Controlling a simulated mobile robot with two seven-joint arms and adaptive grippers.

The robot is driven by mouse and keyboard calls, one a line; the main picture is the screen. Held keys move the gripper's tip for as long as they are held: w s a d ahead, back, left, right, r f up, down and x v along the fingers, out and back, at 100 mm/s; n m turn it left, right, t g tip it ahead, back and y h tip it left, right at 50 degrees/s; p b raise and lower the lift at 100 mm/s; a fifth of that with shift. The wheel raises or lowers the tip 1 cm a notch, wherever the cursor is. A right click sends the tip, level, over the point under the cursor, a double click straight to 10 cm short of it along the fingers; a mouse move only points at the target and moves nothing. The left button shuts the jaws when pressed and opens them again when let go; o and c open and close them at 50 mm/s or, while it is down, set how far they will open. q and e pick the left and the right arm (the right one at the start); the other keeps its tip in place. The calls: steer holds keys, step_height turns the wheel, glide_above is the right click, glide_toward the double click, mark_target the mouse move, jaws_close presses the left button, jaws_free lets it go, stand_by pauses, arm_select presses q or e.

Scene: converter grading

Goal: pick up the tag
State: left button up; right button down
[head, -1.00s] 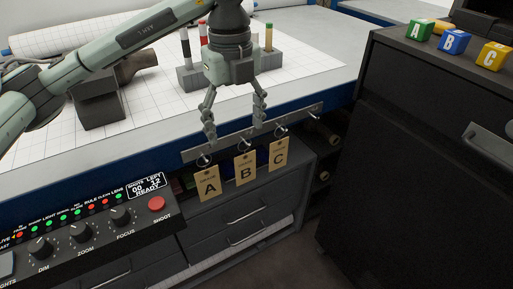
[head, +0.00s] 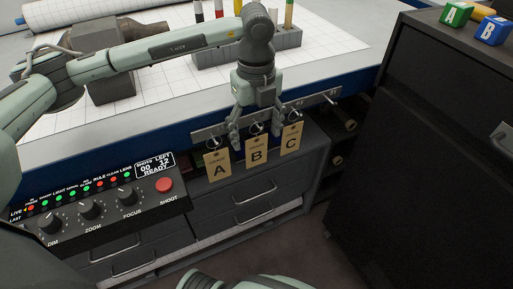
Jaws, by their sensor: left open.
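Three tan tags hang side by side from hooks on a grey rail (head: 208,133) along the front edge of the bench: tag A (head: 217,171), tag B (head: 257,157) and tag C (head: 291,145). My left gripper (head: 255,138) points down in front of the rail, its fingers spread and empty. Its fingertips are around the top of tag B, one towards tag A and one towards tag C. I cannot tell whether they touch any tag. My right gripper is not in view.
A control panel with knobs and a red button (head: 164,186) is at the lower left. Grey drawers (head: 250,190) are below the tags. A dark cabinet (head: 425,130) with lettered blocks (head: 457,14) stands at the right. A grey holder (head: 290,38) stands on the bench.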

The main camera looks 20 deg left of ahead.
mark_target(257, 145)
arm_select(q)
step_height(257, 145, down, 2)
steer(key=shift+f, duration=0.15)
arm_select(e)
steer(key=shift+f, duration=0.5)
arm_select(q)
steer(key=shift+c, duration=1.2)
steer(key=c, duration=0.6)
steer(key=shift+o, duration=0.2)
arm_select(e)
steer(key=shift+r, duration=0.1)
